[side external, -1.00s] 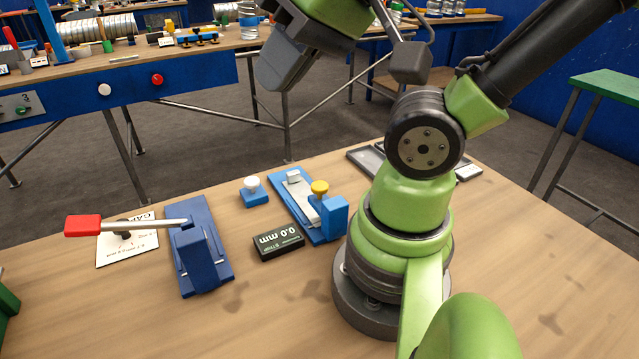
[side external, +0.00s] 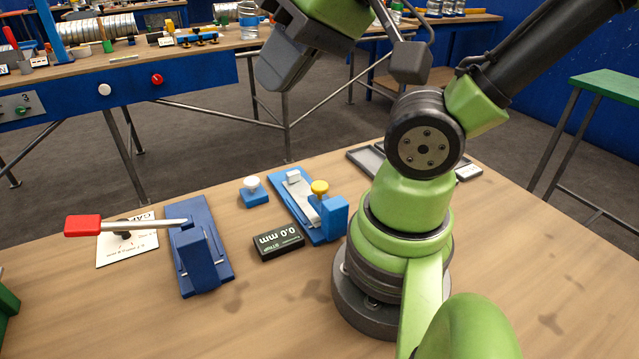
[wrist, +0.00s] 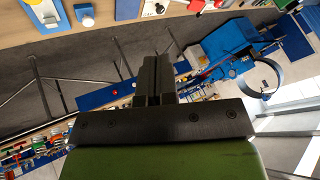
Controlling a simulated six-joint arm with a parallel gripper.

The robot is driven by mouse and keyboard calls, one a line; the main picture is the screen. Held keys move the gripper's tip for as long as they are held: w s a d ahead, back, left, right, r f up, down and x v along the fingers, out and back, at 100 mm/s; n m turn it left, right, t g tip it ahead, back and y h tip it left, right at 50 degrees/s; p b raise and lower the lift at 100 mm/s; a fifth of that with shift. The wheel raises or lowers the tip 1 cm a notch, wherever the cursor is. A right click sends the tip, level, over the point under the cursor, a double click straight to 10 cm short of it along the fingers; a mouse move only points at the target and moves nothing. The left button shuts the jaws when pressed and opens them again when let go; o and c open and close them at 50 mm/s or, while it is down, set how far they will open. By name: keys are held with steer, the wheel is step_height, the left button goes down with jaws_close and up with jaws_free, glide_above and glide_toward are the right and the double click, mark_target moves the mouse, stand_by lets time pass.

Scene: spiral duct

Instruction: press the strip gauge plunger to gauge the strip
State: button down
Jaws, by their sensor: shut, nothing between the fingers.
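The strip gauge (side external: 300,203) is a blue base on the wooden bench with a light metal strip lying along it. Its yellow-topped plunger (side external: 320,187) stands upright at the end nearer my arm's base. A black readout (side external: 278,242) beside it shows 0.0 mm. In the wrist view, part of the gauge (wrist: 46,17) shows at the upper left edge, cut off. My gripper (side external: 281,77) is raised well above the bench, beyond the gauge and apart from it. In the wrist view, its dark fingers (wrist: 153,70) are together and empty.
A white knob on a blue block (side external: 253,191) stands left of the gauge. A blue lever tool (side external: 201,250) with a red handle (side external: 83,226) is farther left, near a printed card (side external: 127,249). A grey tray (side external: 366,160) lies behind my arm.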

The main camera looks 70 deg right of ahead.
stand_by(0.4)
steer(key=m+g+y, duration=0.6)
steer(key=m+y, duration=0.1)
steer(key=m, duration=1.8)
glide_above(318, 184)
step_height(318, 184, down, 12)
steer(key=shift+f, duration=4.4)
steer(key=shift+f, duration=0.1)
steer(key=shift+f, duration=0.3)
